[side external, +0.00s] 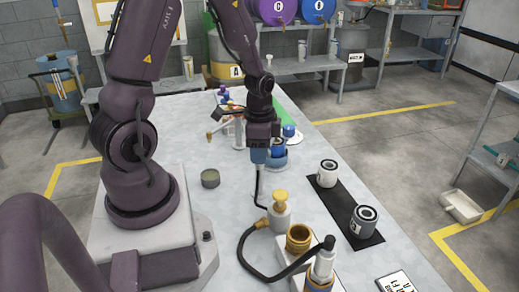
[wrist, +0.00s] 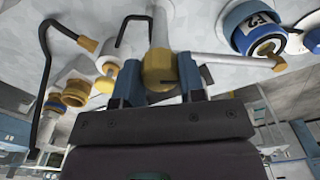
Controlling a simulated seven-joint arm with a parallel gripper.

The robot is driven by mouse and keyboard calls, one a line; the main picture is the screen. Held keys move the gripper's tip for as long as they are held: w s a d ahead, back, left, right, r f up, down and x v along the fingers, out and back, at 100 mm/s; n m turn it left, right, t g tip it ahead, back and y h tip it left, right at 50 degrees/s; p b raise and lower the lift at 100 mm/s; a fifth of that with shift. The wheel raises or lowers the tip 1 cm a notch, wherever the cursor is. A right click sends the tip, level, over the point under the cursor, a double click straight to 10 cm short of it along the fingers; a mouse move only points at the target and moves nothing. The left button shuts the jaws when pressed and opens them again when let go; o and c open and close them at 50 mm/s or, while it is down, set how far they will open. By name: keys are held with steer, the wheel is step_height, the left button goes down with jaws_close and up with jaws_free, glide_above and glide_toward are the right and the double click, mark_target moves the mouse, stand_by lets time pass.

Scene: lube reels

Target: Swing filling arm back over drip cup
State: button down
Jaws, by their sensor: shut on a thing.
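In the wrist view, my gripper (wrist: 158,82) has its blue fingers on either side of a rounded brass part (wrist: 157,66) of the filling arm and is shut on it. A pale tube (wrist: 235,59) runs right from there to a brass tip (wrist: 278,63). The tip is close to a blue-rimmed round container (wrist: 257,32). In the side view, my gripper (side external: 260,157) points down over the table, and its fingers hide most of what they hold. A small grey-green cup (side external: 210,179) stands on the table to its left; I cannot tell whether it is the drip cup.
A brass-topped fitting (side external: 280,205) with a black hose (side external: 243,255) stands in front of my gripper. Two white-and-black canisters (side external: 328,173) (side external: 363,221) stand on a black mat (side external: 345,211) at the right. The table between the cup and hose is clear.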

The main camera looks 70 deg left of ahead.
steer(key=shift+n, duration=0.3)
steer(key=n, duration=0.3)
steer(key=shift+n, duration=0.3)
steer(key=n, duration=0.4)
steer(key=shift+n, duration=0.3)
steer(key=n, duration=0.4)
steer(key=shift+n, duration=2.6)
steer(key=c, duration=0.7)
jaws_free()
steer(key=shift+r, duration=0.1)
